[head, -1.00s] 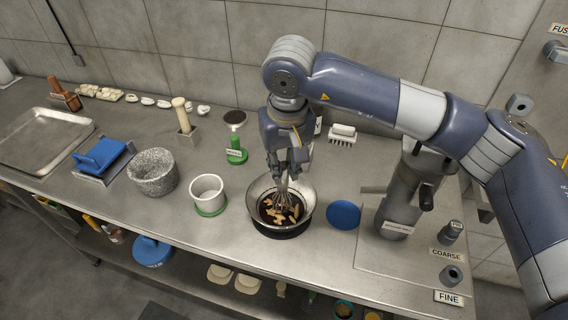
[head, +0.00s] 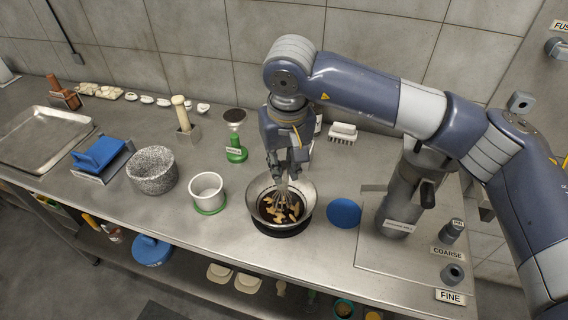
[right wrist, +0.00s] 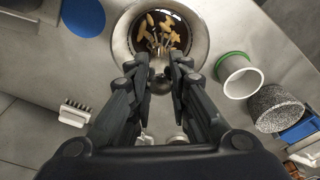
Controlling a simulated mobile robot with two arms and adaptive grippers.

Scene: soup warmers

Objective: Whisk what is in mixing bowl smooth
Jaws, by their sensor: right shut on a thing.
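The steel mixing bowl (head: 304,217) stands on the counter on a dark base. It holds dark liquid with several pale yellowish pieces (head: 294,210). My right gripper (head: 282,172) is above the bowl, pointing down, shut on the handle of a wire whisk (head: 281,200). The whisk's wires are down among the pieces. In the right wrist view the fingers of my right gripper (right wrist: 159,75) close on the whisk handle, and the bowl (right wrist: 200,35) is just beyond them. My left gripper is not in view.
A white cup with a green base (head: 207,190) and a stone mortar (head: 153,172) stand left of the bowl. A blue disc (head: 344,214) lies close on its right, before a grey grinder (head: 400,200). A white brush (head: 342,133) lies behind.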

